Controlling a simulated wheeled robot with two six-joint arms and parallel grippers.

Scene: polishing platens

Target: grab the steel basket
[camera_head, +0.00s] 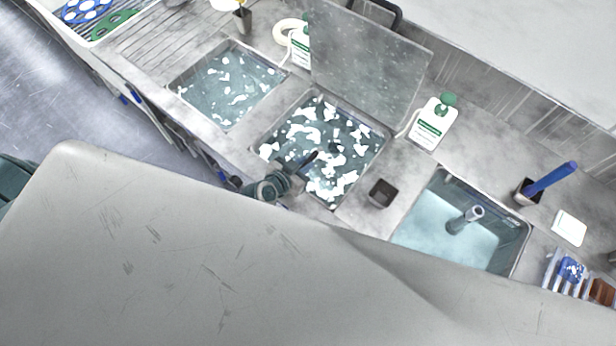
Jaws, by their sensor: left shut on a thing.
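The middle tank (384,128) holds cloudy water with white foam, and its flat lid (368,62) stands open behind it. My left gripper (308,160) reaches over the near side of this tank, with dark fingers low at the foam. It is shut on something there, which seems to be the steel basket. The basket itself is mostly hidden by water, foam and the gripper, and I cannot make out its outline. My right gripper is not in view.
A foamy tank (232,84) lies to the left and a clear-water basin (432,236) with a spout (466,220) to the right. White bottles (433,124) stand behind. A small dark cup (382,193) sits between middle tank and basin. A blue-handled brush (550,178) stands at right.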

